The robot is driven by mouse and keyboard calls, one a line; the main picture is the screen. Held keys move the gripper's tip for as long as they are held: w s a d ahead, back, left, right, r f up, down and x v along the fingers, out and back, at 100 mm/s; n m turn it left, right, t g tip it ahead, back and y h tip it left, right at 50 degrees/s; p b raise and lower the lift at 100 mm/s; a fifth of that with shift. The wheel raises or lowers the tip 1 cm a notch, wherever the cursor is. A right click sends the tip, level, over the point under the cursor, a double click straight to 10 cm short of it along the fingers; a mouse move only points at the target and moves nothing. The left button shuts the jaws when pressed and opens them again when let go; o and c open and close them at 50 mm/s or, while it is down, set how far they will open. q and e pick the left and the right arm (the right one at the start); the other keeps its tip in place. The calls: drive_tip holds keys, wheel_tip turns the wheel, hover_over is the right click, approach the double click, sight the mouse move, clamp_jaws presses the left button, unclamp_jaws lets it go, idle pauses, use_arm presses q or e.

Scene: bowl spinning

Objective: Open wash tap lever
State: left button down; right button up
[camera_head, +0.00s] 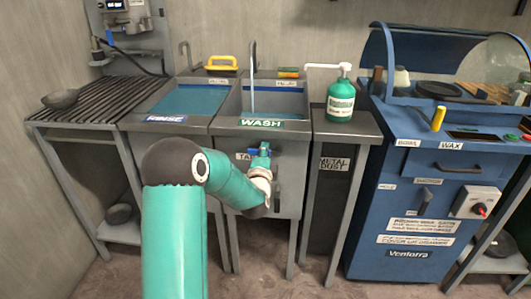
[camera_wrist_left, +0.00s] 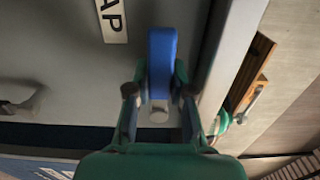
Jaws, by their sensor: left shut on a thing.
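The wash sink (camera_head: 284,104) carries a green WASH label on its front rim. On its front panel, beside a white TAP label, is the blue wash tap lever (camera_head: 258,153). My left gripper (camera_head: 262,157) is at this lever. In the left wrist view the blue lever (camera_wrist_left: 162,60) lies between the two fingers of my left gripper (camera_wrist_left: 159,95), which is shut on it. A white metal bolt end shows at the lever's base. A thin pale vertical streak, apparently water, shows below the wash spout (camera_head: 253,46). My right gripper is not in view.
The rinse sink (camera_head: 190,103) stands left of the wash sink, beside a slatted rack with a dark bowl (camera_head: 61,99). A green soap bottle (camera_head: 341,98) stands on the metal dust stand. A blue machine (camera_head: 410,200) fills the right side. Floor is clear in front.

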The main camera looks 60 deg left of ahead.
use_arm(q)
drive_tip(key=shift+w+d+f, duration=0.1)
drive_tip(key=shift+w+d, duration=0.05)
drive_tip(key=shift+d, duration=0.05)
drive_tip(key=c, duration=1.1)
unclamp_jaws()
drive_tip(key=shift+o, duration=0.5)
drive_tip(key=v, duration=1.2)
